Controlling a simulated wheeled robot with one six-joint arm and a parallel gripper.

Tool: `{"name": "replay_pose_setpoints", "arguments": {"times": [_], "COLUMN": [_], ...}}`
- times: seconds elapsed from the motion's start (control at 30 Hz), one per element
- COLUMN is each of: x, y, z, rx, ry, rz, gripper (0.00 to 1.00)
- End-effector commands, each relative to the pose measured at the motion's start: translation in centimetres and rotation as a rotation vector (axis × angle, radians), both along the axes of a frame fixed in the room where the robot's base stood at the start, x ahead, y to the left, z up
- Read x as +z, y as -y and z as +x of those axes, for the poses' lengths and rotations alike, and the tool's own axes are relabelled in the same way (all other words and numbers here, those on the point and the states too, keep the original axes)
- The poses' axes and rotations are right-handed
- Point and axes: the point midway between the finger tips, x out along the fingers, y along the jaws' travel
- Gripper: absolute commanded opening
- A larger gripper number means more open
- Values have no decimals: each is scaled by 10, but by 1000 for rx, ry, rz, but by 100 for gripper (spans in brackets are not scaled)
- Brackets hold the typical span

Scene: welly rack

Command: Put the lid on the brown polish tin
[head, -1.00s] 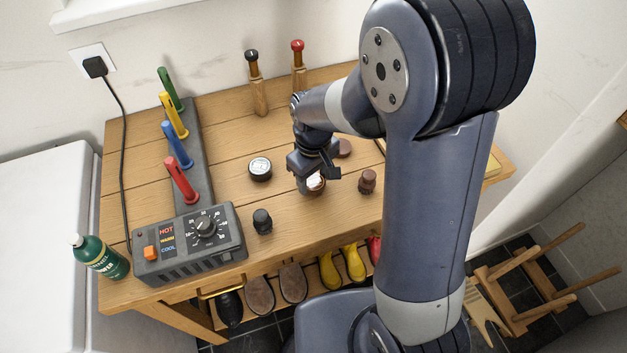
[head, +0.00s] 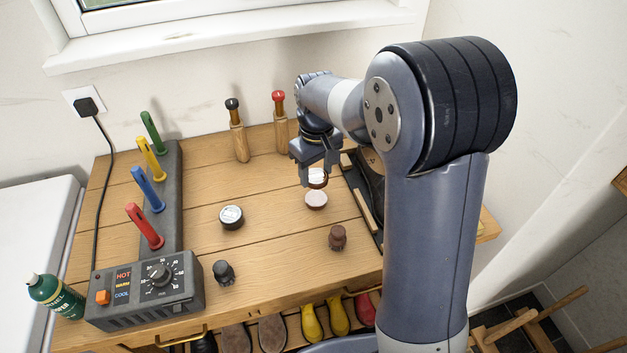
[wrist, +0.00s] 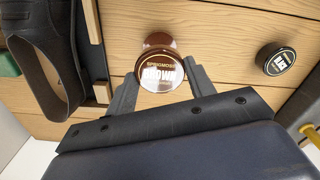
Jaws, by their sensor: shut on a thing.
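My gripper (head: 317,170) is shut on the brown polish lid (head: 317,179). In the wrist view the lid (wrist: 162,76) sits between the two fingers (wrist: 160,88), its "BROWN" label facing the camera. The brown polish tin (head: 316,200) stands on the bench, just below the lid in the head picture, with a pale pinkish top. In the wrist view the tin (wrist: 159,41) shows just beyond the lid, which partly covers it. The lid appears held above the bench, apart from the tin; the exact gap is hard to tell.
A black polish tin (head: 231,217) stands to the left. A brown dauber (head: 337,237) and a black dauber (head: 223,272) stand nearer the front. A dark boot (wrist: 45,65) lies beside the tin. A heater control box (head: 146,290) and coloured pegs are at left.

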Motion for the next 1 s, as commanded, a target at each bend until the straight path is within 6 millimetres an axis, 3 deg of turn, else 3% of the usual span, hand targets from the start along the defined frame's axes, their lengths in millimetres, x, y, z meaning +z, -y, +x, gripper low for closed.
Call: {"name": "replay_pose_setpoints", "arguments": {"times": [0.27,0.73,1.0], "x": [-13,-56,-65], "y": [1,1,1], "z": [2,2,2], "rx": [-3,-2,-2], "ry": [-1,-1,0], "rz": [-1,-1,0], "gripper": [30,30,30]}}
